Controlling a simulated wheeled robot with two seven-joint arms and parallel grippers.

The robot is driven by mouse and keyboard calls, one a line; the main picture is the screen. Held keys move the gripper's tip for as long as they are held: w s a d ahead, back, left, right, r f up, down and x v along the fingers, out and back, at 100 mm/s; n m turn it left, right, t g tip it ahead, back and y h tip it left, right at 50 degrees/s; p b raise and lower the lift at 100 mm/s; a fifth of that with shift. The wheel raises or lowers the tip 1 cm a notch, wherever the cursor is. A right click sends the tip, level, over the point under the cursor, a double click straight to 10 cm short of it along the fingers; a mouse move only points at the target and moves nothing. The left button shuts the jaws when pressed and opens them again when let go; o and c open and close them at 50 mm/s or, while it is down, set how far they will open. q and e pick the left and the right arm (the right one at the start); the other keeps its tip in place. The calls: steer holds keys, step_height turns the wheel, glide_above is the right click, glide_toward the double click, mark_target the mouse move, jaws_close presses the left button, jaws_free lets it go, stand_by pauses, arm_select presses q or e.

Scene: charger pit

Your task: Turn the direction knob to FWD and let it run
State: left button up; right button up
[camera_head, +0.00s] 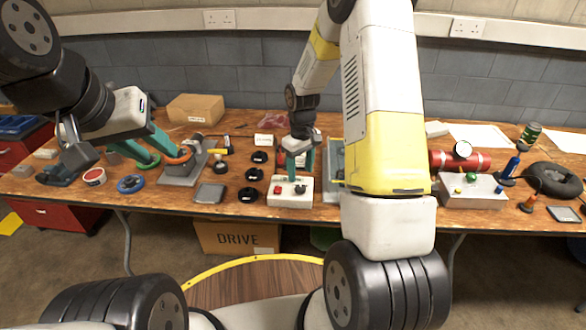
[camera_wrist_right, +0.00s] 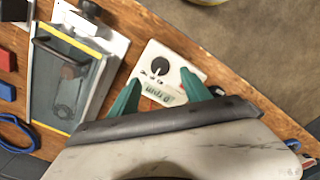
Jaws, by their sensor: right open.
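The white control box (camera_head: 290,198) stands near the front edge of the bench. It carries a red button (camera_head: 277,189) and a black direction knob (camera_head: 301,189). In the right wrist view the knob (camera_wrist_right: 160,67) has a white pointer mark, and its labels are too small to read. A display (camera_wrist_right: 163,94) beside it seems to read 0 rpm, upside down. My right gripper (camera_head: 297,164) is open above the back of the box. Its green fingers (camera_wrist_right: 160,96) are apart with nothing between them, short of the knob. My left gripper (camera_head: 165,158) is at the left, its teal fingers apart.
A grey fixture (camera_head: 180,172) and an orange ring (camera_head: 177,154) are close to my left gripper. Several black round parts (camera_head: 249,195) stand left of the control box. A red cylinder (camera_head: 480,161) lies at the right.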

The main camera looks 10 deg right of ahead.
mark_target(300, 187)
step_height(300, 187, down, 6)
steer(key=shift+f, duration=0.1)
steer(key=shift+c, duration=0.5)
jaws_close()
